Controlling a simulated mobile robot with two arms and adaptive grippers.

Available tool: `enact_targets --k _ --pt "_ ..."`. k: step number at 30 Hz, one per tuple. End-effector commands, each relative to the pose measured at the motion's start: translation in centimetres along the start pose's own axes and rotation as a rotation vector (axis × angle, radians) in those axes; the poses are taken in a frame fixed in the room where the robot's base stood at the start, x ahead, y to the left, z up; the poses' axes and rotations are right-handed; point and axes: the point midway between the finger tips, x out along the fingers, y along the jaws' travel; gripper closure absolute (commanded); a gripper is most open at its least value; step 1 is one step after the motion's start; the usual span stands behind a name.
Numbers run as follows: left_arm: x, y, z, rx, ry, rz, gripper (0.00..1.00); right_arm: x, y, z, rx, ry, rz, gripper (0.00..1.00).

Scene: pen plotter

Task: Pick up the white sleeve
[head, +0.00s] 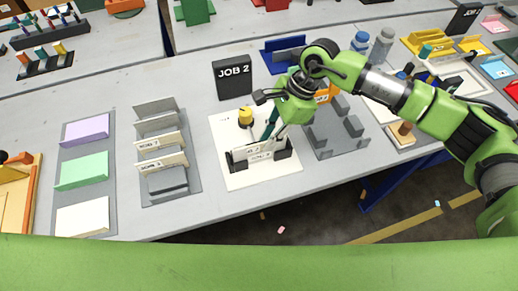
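Pale, upright, sleeve-like pieces with printed labels stand in a grey rack (193,172) left of centre; a whitish one (162,143) is among them. Another white labelled piece (262,151) stands in a black holder on a white sheet (226,131) at centre. I cannot tell which is the white sleeve. My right gripper (270,112) is above the sheet, close over the black holder, beside a teal piece and a yellow-topped piece (245,116). Its fingers are small and partly hidden, so its grip is unclear. My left gripper is out of view.
A black JOB 2 sign (232,78) stands behind the sheet. A grey fixture (325,147) with blocks is close on its right. Purple, green and white pads (83,171) lie on a tray at left. The table's front edge is near.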

Motion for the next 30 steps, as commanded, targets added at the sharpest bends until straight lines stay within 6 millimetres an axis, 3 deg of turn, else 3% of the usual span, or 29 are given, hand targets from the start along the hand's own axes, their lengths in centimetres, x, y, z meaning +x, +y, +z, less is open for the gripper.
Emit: enact_targets --k 3,6,12,19,22,30 --pt "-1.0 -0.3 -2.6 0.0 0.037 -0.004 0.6 1.0 0.2 0.4 0.001 -0.002 0.004 0.83" --pt "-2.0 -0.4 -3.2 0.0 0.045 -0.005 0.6 2.5 0.3 0.8 0.001 -0.002 0.005 0.83" --pt "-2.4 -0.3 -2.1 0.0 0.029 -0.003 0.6 4.9 0.2 0.6 0.002 -0.002 0.001 0.83" --pt "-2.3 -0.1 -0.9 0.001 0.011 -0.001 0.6 5.2 0.2 0.5 0.001 -0.001 0.0 0.83" --pt "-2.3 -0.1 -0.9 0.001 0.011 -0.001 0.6 5.2 0.2 0.5 0.001 -0.001 0.0 1.0" --pt "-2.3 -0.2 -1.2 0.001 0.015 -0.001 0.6 5.1 0.1 0.5 0.001 -0.001 -0.001 1.0"
